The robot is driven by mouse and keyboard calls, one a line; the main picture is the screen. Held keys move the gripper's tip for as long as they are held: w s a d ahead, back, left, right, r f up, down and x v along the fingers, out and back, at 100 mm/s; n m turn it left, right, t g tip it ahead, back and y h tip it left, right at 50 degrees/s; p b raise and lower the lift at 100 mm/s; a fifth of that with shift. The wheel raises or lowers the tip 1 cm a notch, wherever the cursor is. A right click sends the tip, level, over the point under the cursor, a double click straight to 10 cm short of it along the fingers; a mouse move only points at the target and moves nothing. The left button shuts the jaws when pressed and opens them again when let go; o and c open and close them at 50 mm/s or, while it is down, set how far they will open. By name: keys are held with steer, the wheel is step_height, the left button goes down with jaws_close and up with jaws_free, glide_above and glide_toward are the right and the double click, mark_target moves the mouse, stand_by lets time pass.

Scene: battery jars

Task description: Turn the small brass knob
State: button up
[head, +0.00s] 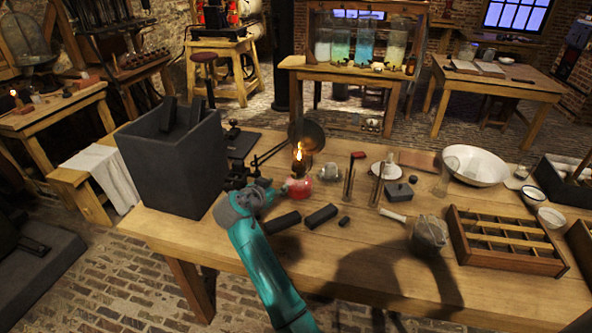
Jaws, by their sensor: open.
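A small red oil lamp (298,187) stands lit on the wooden table, with a flame above its dark burner (299,168). I cannot clearly make out a small brass knob; any knob on the burner is too small to tell here. My teal arm reaches up from the bottom edge to the table's left part. My dark gripper (238,177) is at its end, left of the lamp and apart from it. It is open, and I see nothing between its fingers. The fingers are small and partly lost against the dark things behind.
A large dark grey box (172,165) stands left of my gripper. Black blocks (321,216) lie in front of the lamp. A round dark pan (306,133), a cup (329,172) and thin upright rods (349,181) are close by. A divided wooden tray (506,241) sits at right.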

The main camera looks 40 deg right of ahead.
mark_target(293, 176)
steer(key=x, duration=1.1)
steer(key=shift+d+r, duration=0.2)
jaws_close()
